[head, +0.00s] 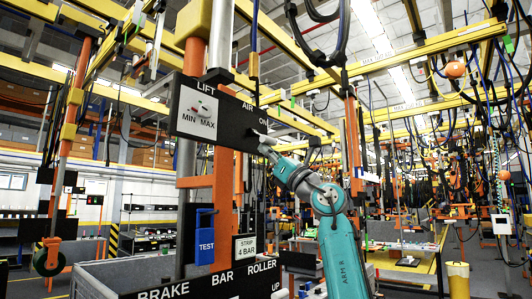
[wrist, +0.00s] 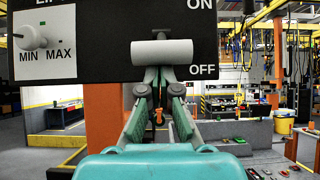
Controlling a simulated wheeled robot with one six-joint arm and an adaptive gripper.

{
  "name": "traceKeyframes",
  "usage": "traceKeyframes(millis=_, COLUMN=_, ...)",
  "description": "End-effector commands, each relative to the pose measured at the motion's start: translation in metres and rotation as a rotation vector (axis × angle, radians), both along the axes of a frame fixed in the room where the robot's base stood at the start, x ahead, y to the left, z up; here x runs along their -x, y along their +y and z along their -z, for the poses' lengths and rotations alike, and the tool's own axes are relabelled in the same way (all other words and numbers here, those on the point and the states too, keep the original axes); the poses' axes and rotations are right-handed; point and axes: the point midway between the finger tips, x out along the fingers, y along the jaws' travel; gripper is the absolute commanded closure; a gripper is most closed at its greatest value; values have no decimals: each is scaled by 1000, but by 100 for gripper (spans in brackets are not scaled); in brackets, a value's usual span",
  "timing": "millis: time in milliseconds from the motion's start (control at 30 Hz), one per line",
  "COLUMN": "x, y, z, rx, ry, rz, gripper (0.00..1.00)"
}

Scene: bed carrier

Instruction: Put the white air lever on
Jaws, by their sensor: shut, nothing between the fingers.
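The white air lever (wrist: 161,53) is a pale horizontal bar on the black control panel (wrist: 115,38), between the words ON above and OFF below, nearer OFF. In the head view the lever (head: 257,134) is small and partly hidden beside my gripper's tip. My gripper (wrist: 160,76) is shut and empty. Its fingertips are just under the lever's lower edge in the wrist view; I cannot tell whether they touch it. In the head view my gripper (head: 268,146) reaches the panel's right end from the right.
A white lift knob (head: 203,108) marked MIN and MAX sits left on the panel. An orange post (head: 223,195) stands below it, with a blue TEST box (head: 205,237). A lower black panel (head: 215,282) has BRAKE, BAR and ROLLER labels. Yellow beams and cables hang overhead.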

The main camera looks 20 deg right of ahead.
Motion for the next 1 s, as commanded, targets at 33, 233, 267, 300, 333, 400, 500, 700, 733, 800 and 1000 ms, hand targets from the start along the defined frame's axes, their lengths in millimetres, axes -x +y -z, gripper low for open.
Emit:
traceKeyframes(millis=33, x=1, y=-1, z=-1, rx=6, ry=6, rz=1, gripper=100)
traceKeyframes(millis=233, x=2, y=-2, z=-2, rx=21, ry=27, rz=2, gripper=100)
traceKeyframes(millis=267, x=2, y=-2, z=-3, rx=24, ry=31, rz=1, gripper=100)
traceKeyframes(millis=300, x=3, y=-2, z=-3, rx=26, ry=36, rz=0, gripper=100)
traceKeyframes(millis=333, x=3, y=-2, z=-3, rx=30, ry=40, rz=1, gripper=100)
traceKeyframes(millis=400, x=4, y=-3, z=-5, rx=39, ry=51, rz=1, gripper=100)
traceKeyframes(millis=500, x=6, y=-4, z=-8, rx=58, ry=76, rz=2, gripper=100)
traceKeyframes(millis=700, x=12, y=-8, z=-17, rx=128, ry=170, rz=3, gripper=100)
traceKeyframes(millis=733, x=13, y=-9, z=-20, rx=141, ry=189, rz=3, gripper=100)
traceKeyframes(millis=800, x=16, y=-10, z=-25, rx=179, ry=241, rz=3, gripper=100)
traceKeyframes(millis=1000, x=20, y=-14, z=-38, rx=287, ry=391, rz=2, gripper=100)
